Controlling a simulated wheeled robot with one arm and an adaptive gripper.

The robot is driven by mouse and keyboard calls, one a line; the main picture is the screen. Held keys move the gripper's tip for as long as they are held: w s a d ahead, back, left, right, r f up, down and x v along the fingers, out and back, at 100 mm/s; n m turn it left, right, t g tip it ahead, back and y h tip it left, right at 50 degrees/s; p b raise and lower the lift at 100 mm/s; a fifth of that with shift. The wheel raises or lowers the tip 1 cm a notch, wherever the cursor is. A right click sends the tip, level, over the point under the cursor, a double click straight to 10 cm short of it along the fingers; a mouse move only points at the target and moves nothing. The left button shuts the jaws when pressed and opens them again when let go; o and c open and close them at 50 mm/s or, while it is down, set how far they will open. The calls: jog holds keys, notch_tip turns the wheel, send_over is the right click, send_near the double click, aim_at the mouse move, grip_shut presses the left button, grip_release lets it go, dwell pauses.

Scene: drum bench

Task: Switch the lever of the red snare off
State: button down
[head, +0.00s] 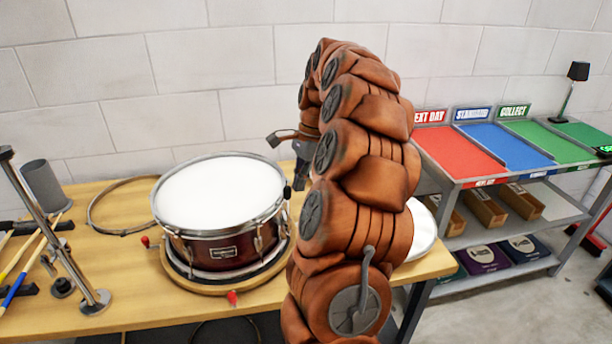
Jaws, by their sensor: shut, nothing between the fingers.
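The red snare (222,243) is a dark red drum with a white head and metal hoops. It sits upright on a round wooden ring on the bench, left of my arm. My gripper (299,178) is dark and partly hidden behind my arm, close to the drum's right side. It looks shut, with nothing seen in it. I cannot tell whether it touches the drum.
A second white drumhead (424,230) shows behind my arm. A bare hoop (100,228), a grey cup (44,187), a metal stand (75,270) and drumsticks lie on the left of the wooden bench (130,300). A shelf with coloured trays (455,152) stands at the right.

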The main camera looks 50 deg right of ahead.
jog(key=shift+w+a, duration=0.1)
jog(key=shift+a, duration=0.2)
dwell(0.4)
